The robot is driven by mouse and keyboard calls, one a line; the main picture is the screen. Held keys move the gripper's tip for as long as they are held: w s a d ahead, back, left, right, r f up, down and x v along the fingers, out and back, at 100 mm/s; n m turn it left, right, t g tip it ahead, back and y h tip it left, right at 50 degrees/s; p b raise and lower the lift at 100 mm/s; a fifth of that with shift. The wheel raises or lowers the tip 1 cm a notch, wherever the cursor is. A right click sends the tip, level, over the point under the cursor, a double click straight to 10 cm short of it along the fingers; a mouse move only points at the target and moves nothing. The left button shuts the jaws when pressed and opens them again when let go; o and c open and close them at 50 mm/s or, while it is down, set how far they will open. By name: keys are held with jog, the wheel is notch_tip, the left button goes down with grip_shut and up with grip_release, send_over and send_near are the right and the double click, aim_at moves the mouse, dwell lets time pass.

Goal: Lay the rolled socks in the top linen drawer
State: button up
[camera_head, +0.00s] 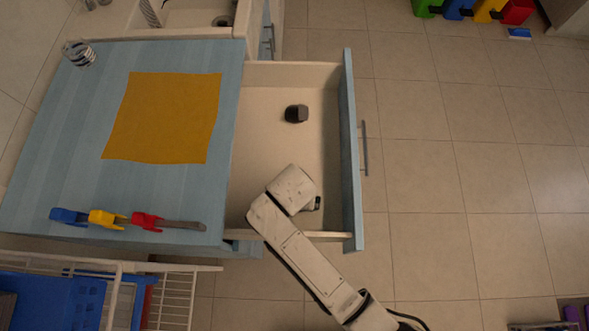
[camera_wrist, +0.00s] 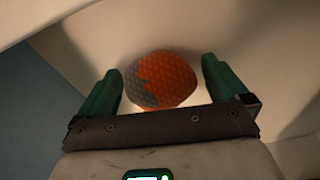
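The linen drawer (camera_head: 262,98) is pulled out from the blue cabinet, with a pale inside and a blue front. My arm reaches down over its near end, and my gripper is hidden beneath the wrist in the head view. In the wrist view, my gripper (camera_wrist: 161,66) has its two green fingers wide apart. A rounded orange and grey bundle (camera_wrist: 168,80), apparently the rolled socks, lies between and beyond the fingers against a pale surface. A narrow gap shows on the right; contact on the left is unclear. The bundle is hidden in the head view.
A small dark object (camera_head: 296,113) sits in the drawer's far half. The blue cabinet top bears a mustard cloth (camera_head: 165,117), a striped item (camera_head: 79,54) and coloured clips (camera_head: 108,218). A wire rack (camera_head: 178,290) stands near left. The tiled floor at right is mostly clear.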

notch_tip(320, 180, up, 12)
jog(key=s, duration=0.1)
jog(key=shift+s+a+r, duration=0.15)
jog(key=shift+s, duration=0.05)
dwell(0.3)
